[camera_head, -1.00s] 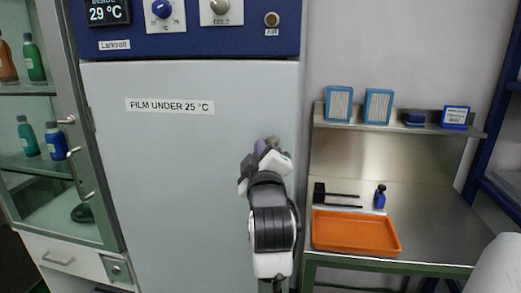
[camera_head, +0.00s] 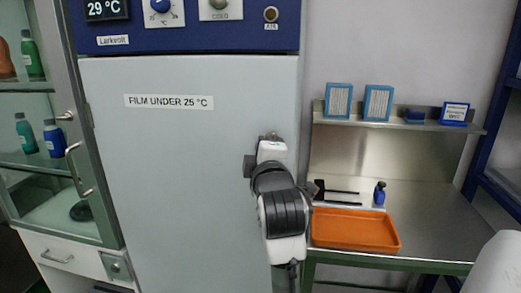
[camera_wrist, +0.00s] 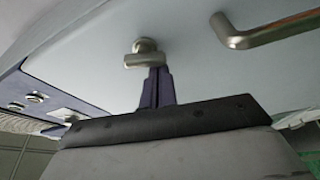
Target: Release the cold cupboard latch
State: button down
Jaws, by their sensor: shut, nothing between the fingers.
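The cold cupboard door (camera_head: 170,170) is pale grey, labelled "FILM UNDER 25 °C", and looks closed. In the wrist view, the latch (camera_wrist: 145,54) is a small metal lever on a round boss on the door (camera_wrist: 185,75). My gripper's purple fingers (camera_wrist: 157,76) are together and empty, with their tips right at the lever; I cannot tell whether they touch it. In the head view my gripper (camera_head: 271,150) is at the right side of the door and hides most of the latch area. A metal bar handle (camera_wrist: 275,32) is to the right of the latch in the wrist view.
A blue control panel (camera_head: 190,38) with knobs is above the door, reading 29 °C. A glass cabinet (camera_head: 100,190) with bottles stands at left. At right, a steel bench (camera_head: 430,220) holds an orange tray (camera_head: 355,232) and a small blue bottle (camera_head: 380,193).

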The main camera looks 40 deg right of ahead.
jog(key=shift+s+d+f+n, duration=0.1)
jog(key=shift+n, duration=0.4)
jog(key=shift+b, duration=0.35)
dwell(1.7)
dwell(1.3)
